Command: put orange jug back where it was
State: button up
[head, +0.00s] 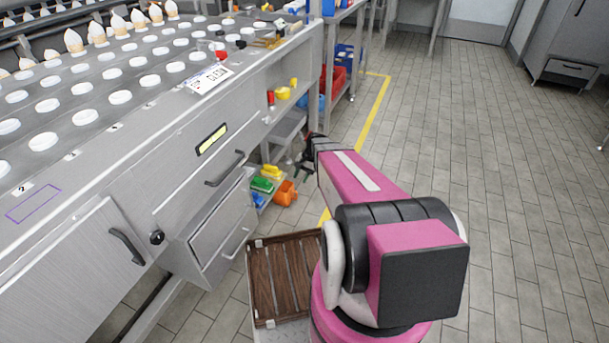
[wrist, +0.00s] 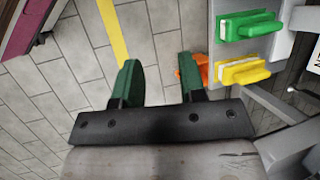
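An orange object that looks like the jug (head: 286,193) is low down beside the workbench, next to the green and yellow items. In the wrist view, part of the orange object (wrist: 204,72) shows behind and beside the right finger, which hides much of it. I cannot tell whether it rests on a shelf or on the floor. My gripper (head: 307,153) is beside the bench end, above the orange object. In the wrist view my gripper (wrist: 159,82) has its two green fingers wide apart, with only floor tiles between them.
A green item (wrist: 248,25) and a yellow item (wrist: 243,72) lie on a grey low shelf. A red bin (head: 333,80) is on the rack behind. The tiled floor (head: 500,180) at right is clear.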

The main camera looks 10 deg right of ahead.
jog(key=s+a+r+n+t+h, duration=0.2)
jog(key=s+r+n+h, duration=0.2)
jog(key=s+r, duration=1.1)
jog(key=n, duration=0.2)
jog(key=shift+s+n+h, duration=0.2)
jog(key=shift+n+h, duration=0.1)
jog(key=shift+h, duration=0.1)
jog(key=shift+a, duration=0.15)
